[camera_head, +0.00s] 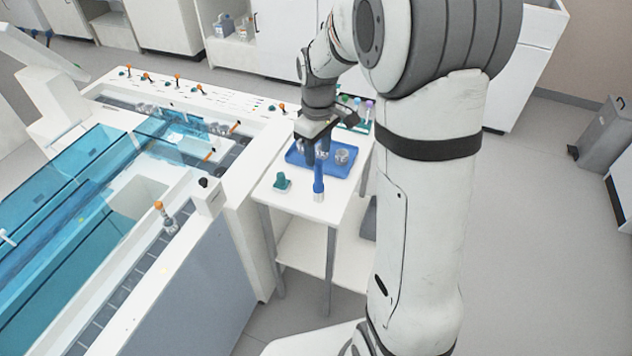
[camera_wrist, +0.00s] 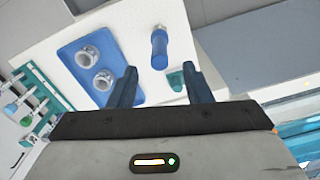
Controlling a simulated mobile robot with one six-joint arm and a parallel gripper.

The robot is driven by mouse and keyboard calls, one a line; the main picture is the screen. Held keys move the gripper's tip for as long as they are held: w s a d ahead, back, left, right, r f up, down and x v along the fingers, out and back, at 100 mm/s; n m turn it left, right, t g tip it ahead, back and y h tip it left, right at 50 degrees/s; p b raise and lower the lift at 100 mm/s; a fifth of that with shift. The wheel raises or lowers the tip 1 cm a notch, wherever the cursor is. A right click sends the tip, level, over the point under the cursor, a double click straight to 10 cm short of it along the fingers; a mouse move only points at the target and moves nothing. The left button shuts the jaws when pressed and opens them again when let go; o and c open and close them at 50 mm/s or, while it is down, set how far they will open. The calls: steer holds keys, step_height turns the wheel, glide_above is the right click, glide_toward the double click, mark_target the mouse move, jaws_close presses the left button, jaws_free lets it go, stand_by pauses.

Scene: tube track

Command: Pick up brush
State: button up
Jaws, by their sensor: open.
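The brush (camera_head: 318,178) has a blue handle and a pale lower end. It appears to stand upright near the front edge of the small white table. My gripper (camera_head: 316,150) is over the table, close to the brush in the head view. Its two blue fingers (camera_wrist: 159,76) are apart with nothing held between them. The exact height of the fingers over the table is hard to tell.
A blue tray (camera_head: 294,156) holds small clear containers (camera_wrist: 88,55). A small teal object (camera_head: 282,182) stands left of the brush, and shows near the right finger in the wrist view (camera_wrist: 176,80). A rack of coloured-cap tubes (camera_head: 357,110) is behind. The tube track (camera_head: 232,195) borders the table's left.

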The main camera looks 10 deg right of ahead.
mark_target(318, 172)
step_height(318, 172, down, 8)
steer(key=shift+r, duration=0.1)
stand_by(0.4)
steer(key=shift+c, duration=0.5)
jaws_close()
